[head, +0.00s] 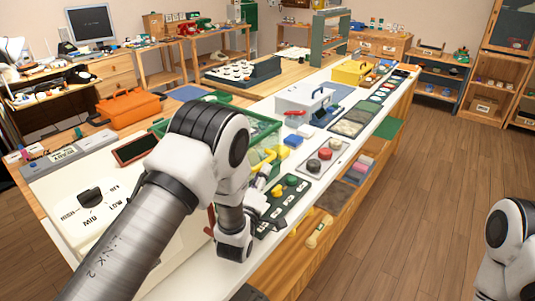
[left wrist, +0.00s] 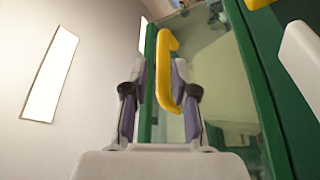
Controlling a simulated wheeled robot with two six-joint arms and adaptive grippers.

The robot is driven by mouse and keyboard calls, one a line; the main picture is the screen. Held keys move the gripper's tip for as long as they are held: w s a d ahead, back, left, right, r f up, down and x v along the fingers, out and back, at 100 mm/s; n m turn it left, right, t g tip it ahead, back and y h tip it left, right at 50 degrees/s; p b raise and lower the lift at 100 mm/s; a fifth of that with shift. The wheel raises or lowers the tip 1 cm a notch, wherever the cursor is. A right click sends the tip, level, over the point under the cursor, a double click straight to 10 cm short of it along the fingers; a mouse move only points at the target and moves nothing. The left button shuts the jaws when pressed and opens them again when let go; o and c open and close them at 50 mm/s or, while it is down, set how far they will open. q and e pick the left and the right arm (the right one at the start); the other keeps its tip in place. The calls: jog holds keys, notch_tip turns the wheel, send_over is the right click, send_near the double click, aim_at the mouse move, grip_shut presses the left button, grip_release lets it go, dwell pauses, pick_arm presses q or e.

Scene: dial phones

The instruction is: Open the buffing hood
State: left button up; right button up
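The buffing hood (head: 266,128) is a green-framed box with a clear panel, partly hidden behind my left arm in the head view. Its yellow handle (head: 257,160) shows beside my left gripper (head: 265,177). In the left wrist view the yellow handle (left wrist: 164,72) stands upright on the hood's clear panel (left wrist: 222,85), inside the green frame (left wrist: 258,85). The two fingers of my left gripper (left wrist: 160,85) are spread, one on each side of the handle, with gaps showing. My right arm shows at the lower right of the head view; its gripper is outside the picture.
A white panel with a black dial (head: 90,197) lies left of my left arm. The floor at right is clear.

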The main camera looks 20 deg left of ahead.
aim_at(267, 160)
pick_arm(q)
jog(key=x, duration=0.5)
jog(key=shift+w+a+f+p, duration=0.25)
jog(key=shift+w+p, duration=0.1)
jog(key=shift+w, duration=0.1)
jog(key=shift+s+d+r, duration=0.15)
jog(key=shift+r, duration=0.05)
grip_shut()
jog(key=shift+r, duration=0.1)
